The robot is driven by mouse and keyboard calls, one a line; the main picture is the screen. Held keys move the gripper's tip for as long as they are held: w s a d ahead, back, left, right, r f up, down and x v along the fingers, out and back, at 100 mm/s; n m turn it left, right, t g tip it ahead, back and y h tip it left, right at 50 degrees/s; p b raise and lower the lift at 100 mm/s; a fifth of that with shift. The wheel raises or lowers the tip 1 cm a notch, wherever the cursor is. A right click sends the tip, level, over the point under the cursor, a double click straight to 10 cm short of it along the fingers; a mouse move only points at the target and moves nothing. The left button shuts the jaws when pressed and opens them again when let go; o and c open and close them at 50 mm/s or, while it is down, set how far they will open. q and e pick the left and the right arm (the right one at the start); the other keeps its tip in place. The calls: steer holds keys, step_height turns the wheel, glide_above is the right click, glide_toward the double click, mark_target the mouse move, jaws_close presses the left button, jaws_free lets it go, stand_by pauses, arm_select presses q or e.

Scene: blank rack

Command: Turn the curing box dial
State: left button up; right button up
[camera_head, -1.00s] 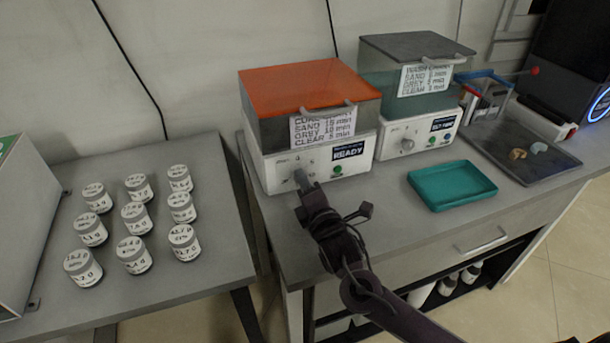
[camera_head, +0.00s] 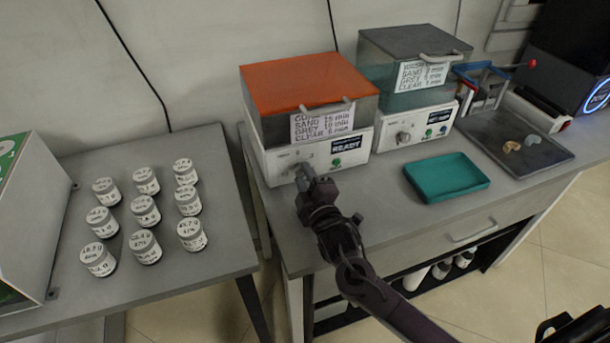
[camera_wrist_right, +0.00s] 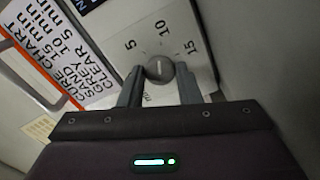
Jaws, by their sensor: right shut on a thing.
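The curing box (camera_head: 305,95) has an orange lid, a white base and a "READY" display. Its grey dial (camera_wrist_right: 159,66) shows in the right wrist view, with marks 5, 10 and 15 around it. The dial's pale line points up, roughly towards 10. My right gripper (camera_wrist_right: 159,84) is shut on the dial, one finger on each side. In the head view my right gripper (camera_head: 308,180) reaches the front of the base and hides most of the dial. My left gripper is not in view.
A wash box (camera_head: 415,65) with its own knob stands to the right. Several labelled jars (camera_head: 145,212) stand on the left table. A gap separates the tables.

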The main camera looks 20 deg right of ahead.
stand_by(0.5)
steer(key=o, duration=1)
steer(key=shift+c, duration=0.2)
steer(key=shift+s+d, duration=0.1)
steer(key=shift+s, duration=3.85)
